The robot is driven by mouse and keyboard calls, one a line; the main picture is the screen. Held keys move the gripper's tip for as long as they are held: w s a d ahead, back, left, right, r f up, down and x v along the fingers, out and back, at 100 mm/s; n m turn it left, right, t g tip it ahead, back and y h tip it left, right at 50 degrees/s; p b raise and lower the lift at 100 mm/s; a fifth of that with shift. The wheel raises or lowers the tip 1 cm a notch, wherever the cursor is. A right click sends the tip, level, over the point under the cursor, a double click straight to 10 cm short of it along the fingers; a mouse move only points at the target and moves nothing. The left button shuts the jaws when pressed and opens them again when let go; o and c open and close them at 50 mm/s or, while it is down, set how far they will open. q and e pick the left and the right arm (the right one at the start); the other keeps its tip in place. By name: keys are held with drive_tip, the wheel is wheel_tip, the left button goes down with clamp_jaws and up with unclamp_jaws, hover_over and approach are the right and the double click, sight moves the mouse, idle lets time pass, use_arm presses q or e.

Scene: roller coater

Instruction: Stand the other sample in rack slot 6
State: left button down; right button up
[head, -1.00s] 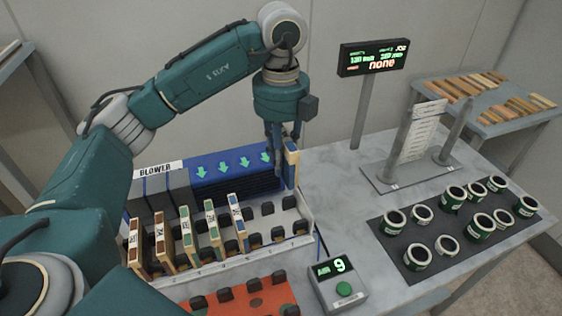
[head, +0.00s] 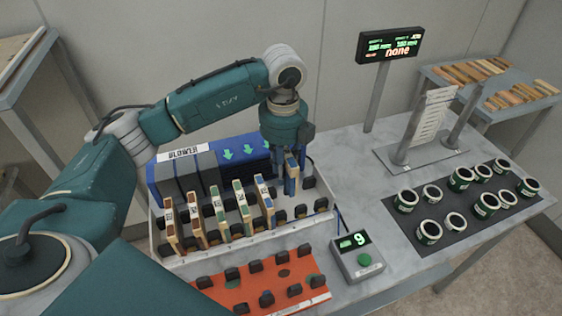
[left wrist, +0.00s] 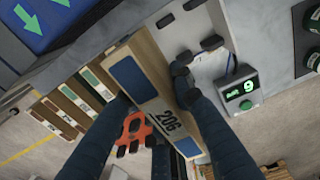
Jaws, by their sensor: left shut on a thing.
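My left gripper (head: 287,170) points down over the right part of the white sample rack (head: 325,217). It is shut on a wooden sample (head: 294,170) with a blue patch. In the left wrist view the held sample (left wrist: 148,82) reads 206 and lies between the two dark fingers (left wrist: 150,98). It is upright among the black rack clips; whether its lower edge sits in a slot is hidden. Several other samples (head: 218,212) stand in the rack to its left, the nearest one blue-marked (head: 262,190). The slot numbers are not readable. My right gripper is not in view.
The blue blower (head: 235,155) stands directly behind the rack. An orange plate (head: 265,287) with black clips lies in front. A button box (head: 357,257) reading 9 stands front right. A display (head: 390,45) reads none.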

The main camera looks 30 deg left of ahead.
use_arm(q)
drive_tip(key=f, duration=0.1)
drive_tip(key=f+b, duration=0.1)
drive_tip(key=f, duration=0.1)
drive_tip(key=shift+w+d+f+b, duration=0.15)
drive_tip(key=shift+w+f+b, duration=0.1)
drive_tip(key=shift+b, duration=0.1)
wheel_tip(320, 180, down, 3)
drive_tip(key=shift+s+f+b, duration=0.1)
drive_tip(key=shift+b, duration=0.9)
drive_tip(key=shift+s, duration=0.1)
drive_tip(key=shift+f+b, duration=0.35)
drive_tip(key=shift+b, duration=0.05)
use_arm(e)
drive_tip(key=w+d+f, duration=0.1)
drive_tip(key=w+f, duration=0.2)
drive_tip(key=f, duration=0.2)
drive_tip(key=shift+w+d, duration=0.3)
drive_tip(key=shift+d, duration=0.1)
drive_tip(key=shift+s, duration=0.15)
